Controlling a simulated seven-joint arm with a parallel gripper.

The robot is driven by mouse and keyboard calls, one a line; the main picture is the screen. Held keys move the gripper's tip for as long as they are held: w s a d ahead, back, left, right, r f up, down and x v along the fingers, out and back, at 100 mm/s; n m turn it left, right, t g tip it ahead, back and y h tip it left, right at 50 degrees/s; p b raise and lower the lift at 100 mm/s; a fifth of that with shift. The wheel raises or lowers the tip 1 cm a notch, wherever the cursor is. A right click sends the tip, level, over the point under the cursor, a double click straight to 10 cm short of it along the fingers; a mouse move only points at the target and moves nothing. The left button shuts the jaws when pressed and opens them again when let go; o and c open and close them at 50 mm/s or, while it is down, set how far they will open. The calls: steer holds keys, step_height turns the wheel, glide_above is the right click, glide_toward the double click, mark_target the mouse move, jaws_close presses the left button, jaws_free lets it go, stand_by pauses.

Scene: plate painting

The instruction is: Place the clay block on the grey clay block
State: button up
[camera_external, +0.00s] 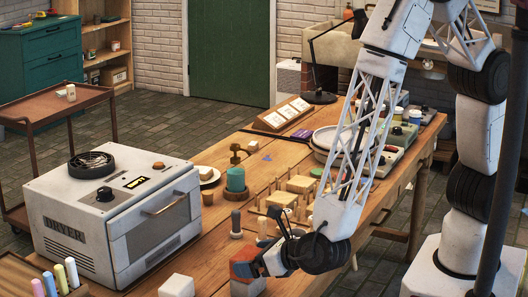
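A pale whitish-grey block (176,287) lies on the table to the left, apart from the gripper and partly cut off by the bottom edge.
A large white dryer (115,210) stands left of the blocks. Wooden pegged racks (300,184) and small grey pieces (236,224) stand behind the gripper. A teal jar (236,179) is farther back. Coloured sticks (60,278) stand in the lower left corner. Bare table (215,262) separates the two blocks.

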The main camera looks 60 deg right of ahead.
steer(key=shift+r, duration=0.15)
steer(key=shift+v, duration=2.9)
steer(key=shift+w+a+r, duration=0.1)
steer(key=shift+r, duration=0.05)
